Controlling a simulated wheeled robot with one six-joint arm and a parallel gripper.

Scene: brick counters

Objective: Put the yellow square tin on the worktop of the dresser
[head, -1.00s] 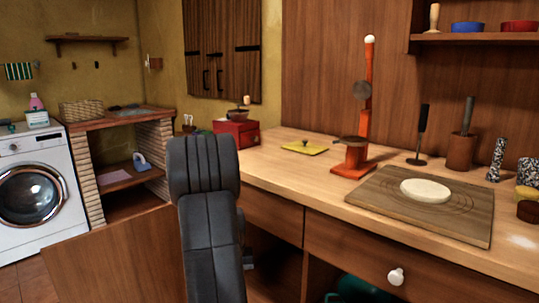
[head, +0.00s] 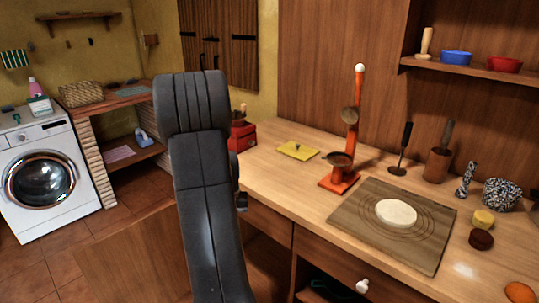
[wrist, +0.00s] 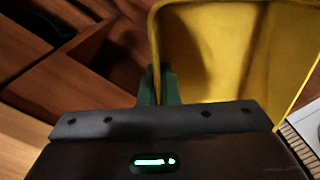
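The yellow square tin (wrist: 230,50) fills the upper right of the wrist view, open side towards the camera. My gripper (wrist: 160,88) has its green fingers close together on the tin's left wall, one on each side of it, so it holds the tin by that wall. In the head view my dark arm hides the gripper and the tin. The dresser's worktop (head: 275,172) runs along the right of the head view, in pale wood.
On the worktop are a flat yellow square piece with a knob (head: 298,150), an orange stand (head: 342,180), a board with a white disc (head: 365,218) and a red box (head: 242,138). Bare wood lies at the front left. A washing machine (head: 50,180) stands far left.

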